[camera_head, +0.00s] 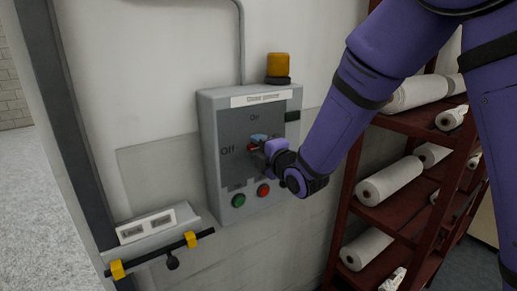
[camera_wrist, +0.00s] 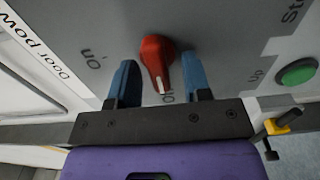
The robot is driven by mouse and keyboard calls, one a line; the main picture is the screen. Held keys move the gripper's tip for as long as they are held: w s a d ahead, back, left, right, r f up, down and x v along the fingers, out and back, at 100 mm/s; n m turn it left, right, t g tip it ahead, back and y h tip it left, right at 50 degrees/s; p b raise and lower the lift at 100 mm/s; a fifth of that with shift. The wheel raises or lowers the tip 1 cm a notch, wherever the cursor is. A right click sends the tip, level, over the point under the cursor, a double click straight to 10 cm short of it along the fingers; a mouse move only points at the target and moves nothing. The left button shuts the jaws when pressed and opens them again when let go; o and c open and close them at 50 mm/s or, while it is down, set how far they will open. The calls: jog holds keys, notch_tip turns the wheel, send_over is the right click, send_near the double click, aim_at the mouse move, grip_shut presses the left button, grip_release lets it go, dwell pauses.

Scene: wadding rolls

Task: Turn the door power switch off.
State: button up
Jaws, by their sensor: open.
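The door power switch is a red rotary knob (camera_wrist: 157,62) on a grey control box (camera_head: 208,130) labelled "Door power". In the wrist view its white-marked end points to a label mostly hidden by my gripper's edge; the "On" label is off to the left. In the head view the red knob (camera_head: 252,148) shows in small part, its red end toward "Off" on the left. My gripper (camera_head: 260,142) is at the box face. Its two blue fingers are open, one on each side of the knob, with visible gaps in the wrist view.
A green button (camera_head: 238,200) and a red button (camera_head: 263,190) sit below the knob. An orange lamp (camera_head: 278,66) tops the box. A black bar with yellow brackets (camera_head: 190,239) is at lower left. A dark red rack (camera_head: 404,217) with white rolls stands at right.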

jog(key=v, duration=1)
jog(key=shift+s+d, duration=0.2)
jog(key=s+d+r+m+g+h, duration=0.2)
jog(key=s+d+r+m+h, duration=0.15)
jog(key=d+m, duration=0.4)
jog(key=s+d+r+m+g+h, duration=0.2)
jog(key=d+r+m+h, duration=0.15)
jog(key=d+m, duration=0.4)
jog(key=s+d+r+m+g+h, duration=0.1)
jog(key=s+d+m, duration=0.3)
jog(key=s, duration=0.5)
jog(key=s+d+r+m+g+h, duration=0.1)
jog(key=s+d+m+g, duration=0.3)
jog(key=s, duration=0.6)
jog(key=shift+s+d+r+m+g+h, duration=0.15)
jog(key=shift+s+d+m+g+h, duration=0.25)
jog(key=shift+m, duration=0.6)
jog(key=shift+w+d, duration=0.1)
jog(key=shift+w, duration=0.05)
